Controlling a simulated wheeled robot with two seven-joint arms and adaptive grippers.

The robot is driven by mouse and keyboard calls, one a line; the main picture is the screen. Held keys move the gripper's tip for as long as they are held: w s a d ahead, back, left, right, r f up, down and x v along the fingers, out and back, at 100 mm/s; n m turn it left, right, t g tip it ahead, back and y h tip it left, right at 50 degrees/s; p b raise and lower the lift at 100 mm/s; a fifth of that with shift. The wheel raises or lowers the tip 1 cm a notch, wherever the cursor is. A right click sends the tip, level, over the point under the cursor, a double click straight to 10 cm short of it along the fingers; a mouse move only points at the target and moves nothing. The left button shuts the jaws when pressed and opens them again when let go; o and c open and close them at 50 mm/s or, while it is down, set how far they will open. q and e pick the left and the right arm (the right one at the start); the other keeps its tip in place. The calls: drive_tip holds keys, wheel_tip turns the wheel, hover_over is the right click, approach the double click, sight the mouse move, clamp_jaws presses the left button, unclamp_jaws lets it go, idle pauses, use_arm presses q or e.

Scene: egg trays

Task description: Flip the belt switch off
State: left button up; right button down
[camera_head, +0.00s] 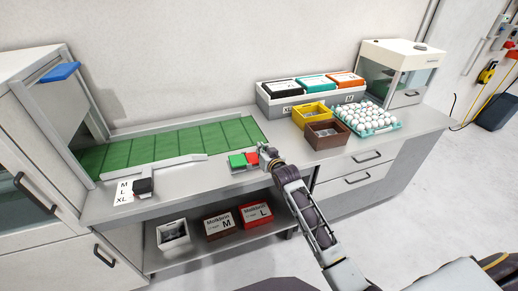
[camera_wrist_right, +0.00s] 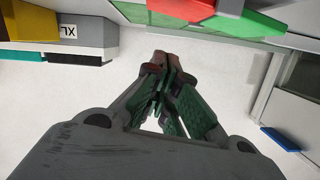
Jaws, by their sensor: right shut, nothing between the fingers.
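The belt switch is a small box on the counter's front part, with a green half (camera_head: 237,160) and a red half (camera_head: 252,157). In the right wrist view its red part (camera_wrist_right: 190,6) and green part (camera_wrist_right: 235,22) show at the top edge. My right gripper (camera_head: 266,150) is at the red end of the switch, just to its right; it also shows in the wrist view (camera_wrist_right: 168,62). Its fingers are shut and empty. I cannot tell whether they touch the switch. My left gripper is out of view.
A green belt (camera_head: 180,143) runs behind the switch. To the right stand a yellow box (camera_head: 312,124), a brown box (camera_head: 326,142) and an egg tray (camera_head: 389,129). A black device (camera_head: 143,186) sits left.

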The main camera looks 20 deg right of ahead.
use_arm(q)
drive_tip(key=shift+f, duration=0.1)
use_arm(e)
drive_tip(key=v, duration=0.6)
drive_tip(key=shift+s, duration=0.25)
idle(0.4)
